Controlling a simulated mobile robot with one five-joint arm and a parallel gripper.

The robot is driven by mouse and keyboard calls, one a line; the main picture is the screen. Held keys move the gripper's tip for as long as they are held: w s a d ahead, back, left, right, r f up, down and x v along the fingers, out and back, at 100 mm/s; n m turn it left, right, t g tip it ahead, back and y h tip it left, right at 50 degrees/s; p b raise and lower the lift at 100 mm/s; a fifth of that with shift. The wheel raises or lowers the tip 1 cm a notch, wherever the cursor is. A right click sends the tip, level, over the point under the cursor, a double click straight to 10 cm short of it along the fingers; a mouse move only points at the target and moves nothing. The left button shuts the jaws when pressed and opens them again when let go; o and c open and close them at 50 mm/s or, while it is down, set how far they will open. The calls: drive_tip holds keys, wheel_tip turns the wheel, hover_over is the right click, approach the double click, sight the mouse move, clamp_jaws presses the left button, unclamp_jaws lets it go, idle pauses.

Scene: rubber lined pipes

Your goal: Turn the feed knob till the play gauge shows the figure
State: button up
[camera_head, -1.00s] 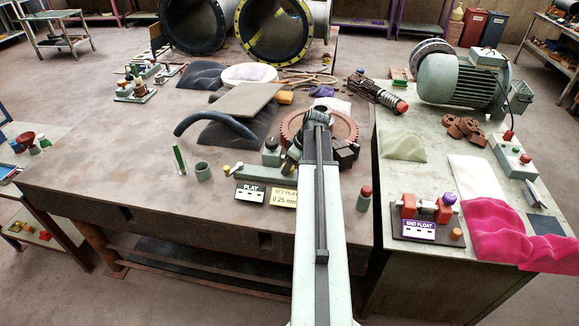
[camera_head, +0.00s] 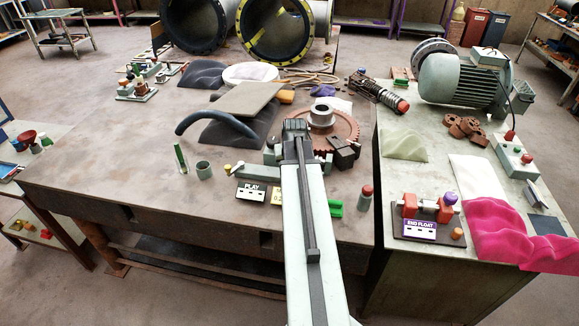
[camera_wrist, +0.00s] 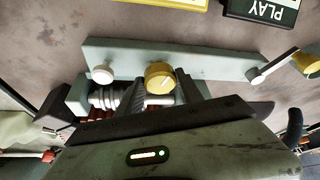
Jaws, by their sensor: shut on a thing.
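The play gauge (camera_head: 250,192) is a small dark plate marked PLAY near the table's front edge; its reading is too small to make out. It also shows upside down in the wrist view (camera_wrist: 262,10), cut off at the top. A yellow card (camera_head: 276,198) beside it is mostly hidden by my arm. In the wrist view, a yellow knob (camera_wrist: 160,76) with a pale pointer mark sits on a grey-green block (camera_wrist: 215,66). My gripper (camera_wrist: 163,92) is shut on this knob, one dark finger on each side. In the head view my gripper (camera_head: 297,130) hides the knob.
A white knob (camera_wrist: 102,75) and a lever with a yellow end (camera_wrist: 305,60) flank the held knob. A rust-coloured gear (camera_head: 345,125) and dark blocks (camera_head: 345,150) stand close to the right. A red-capped cylinder (camera_head: 365,198) and grey cup (camera_head: 204,169) stand on either side.

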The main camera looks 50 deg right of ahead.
drive_tip(key=shift+m, duration=0.9)
drive_tip(key=shift+h, duration=0.3)
drive_tip(key=o, duration=1.4)
drive_tip(key=shift+d, duration=0.1)
drive_tip(key=shift+g, duration=0.3)
drive_tip(key=shift+r, duration=0.1)
drive_tip(key=shift+r, duration=0.2)
drive_tip(key=p+v, duration=0.7)
drive_tip(key=shift+s+r, duration=0.1)
drive_tip(key=shift+s, duration=0.05)
